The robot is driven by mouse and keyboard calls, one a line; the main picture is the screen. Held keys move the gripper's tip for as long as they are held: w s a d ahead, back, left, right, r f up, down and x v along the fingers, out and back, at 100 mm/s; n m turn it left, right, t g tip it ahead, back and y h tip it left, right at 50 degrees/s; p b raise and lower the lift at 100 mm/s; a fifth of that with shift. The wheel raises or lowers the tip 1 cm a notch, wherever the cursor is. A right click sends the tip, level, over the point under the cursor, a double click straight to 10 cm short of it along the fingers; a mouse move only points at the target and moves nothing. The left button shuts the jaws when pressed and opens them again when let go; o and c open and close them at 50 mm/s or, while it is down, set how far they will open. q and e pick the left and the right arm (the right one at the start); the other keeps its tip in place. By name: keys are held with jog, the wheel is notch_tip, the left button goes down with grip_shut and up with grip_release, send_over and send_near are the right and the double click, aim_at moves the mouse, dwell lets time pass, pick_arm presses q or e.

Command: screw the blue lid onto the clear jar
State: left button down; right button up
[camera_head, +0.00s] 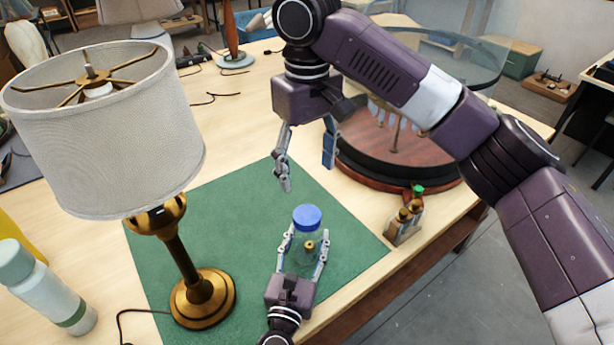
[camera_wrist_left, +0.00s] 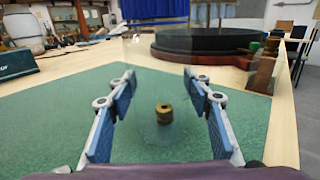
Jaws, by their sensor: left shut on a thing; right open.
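The clear jar (camera_head: 303,262) stands upright at the front of the green mat (camera_head: 242,215), with a small brass piece inside it. The blue lid (camera_head: 307,216) sits level on the jar's mouth; I cannot tell how tight it is. My left gripper (camera_head: 307,239) is shut around the jar from the front, a finger on each side. In the left wrist view the brass piece (camera_wrist_left: 164,114) shows between the blue finger pads, and the jar wall is barely visible. My right gripper (camera_head: 307,168) is open and empty above and behind the lid, fingers pointing down.
A brass table lamp (camera_head: 203,290) with a pale shade stands left of the jar. A dark round base under a glass dome (camera_head: 400,150) stands behind right. Small brown bottles (camera_head: 404,222) stand near the table's right edge. A pale bottle (camera_head: 45,290) is at front left.

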pick_arm(q)
jog(key=c, duration=0.9)
grip_release()
jog(key=shift+c, duration=0.2)
jog(key=shift+s, duration=0.15)
jog(key=v, duration=1.1)
jog(key=shift+s+a, duration=0.15)
jog(key=shift+s, duration=0.25)
